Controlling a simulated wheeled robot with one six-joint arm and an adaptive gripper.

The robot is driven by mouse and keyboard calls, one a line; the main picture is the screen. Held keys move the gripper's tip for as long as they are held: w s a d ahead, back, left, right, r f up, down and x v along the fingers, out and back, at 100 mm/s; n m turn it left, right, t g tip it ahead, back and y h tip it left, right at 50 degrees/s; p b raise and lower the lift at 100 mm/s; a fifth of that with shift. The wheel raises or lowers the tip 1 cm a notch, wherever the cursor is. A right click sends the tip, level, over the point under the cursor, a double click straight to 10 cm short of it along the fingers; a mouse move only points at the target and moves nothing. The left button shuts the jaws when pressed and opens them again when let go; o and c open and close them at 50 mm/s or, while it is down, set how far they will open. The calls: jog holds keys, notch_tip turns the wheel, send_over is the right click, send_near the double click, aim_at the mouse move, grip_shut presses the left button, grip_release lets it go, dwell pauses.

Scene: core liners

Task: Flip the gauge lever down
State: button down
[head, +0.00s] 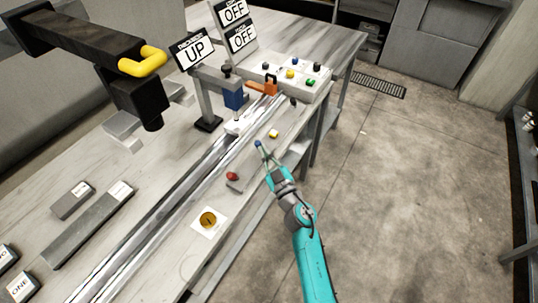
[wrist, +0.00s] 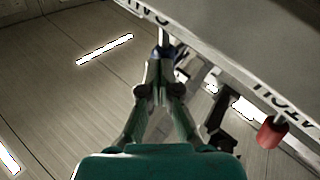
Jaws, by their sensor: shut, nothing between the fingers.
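A lever with a dark blue knob (wrist: 165,50) hangs on a short grey shaft at the bench's front edge in the wrist view, by a partly cut-off label that seems to start with "GA". The blue knob (head: 258,143) also shows at my fingertips in the head view. My gripper (wrist: 160,62) is shut and empty, its tips right at the knob; I cannot tell whether they touch it.
A red knob (wrist: 272,133) beside another label sits along the same edge, also visible in the head view (head: 232,177). Metal rails (head: 170,197) run along the bench. The floor (head: 410,170) at right is clear.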

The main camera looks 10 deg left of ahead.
jog(key=shift+w+d+r, duration=0.2)
jog(key=shift+w+r, duration=0.2)
jog(key=shift+w, duration=0.2)
jog(key=shift+w+d+r, duration=0.1)
jog(key=shift+w+d, duration=0.1)
jog(key=shift+w, duration=0.25)
jog(key=shift+w+d+r, duration=0.1)
jog(key=shift+w+d, duration=0.05)
jog(key=shift+w, duration=0.3)
jog(key=shift+s, duration=0.1)
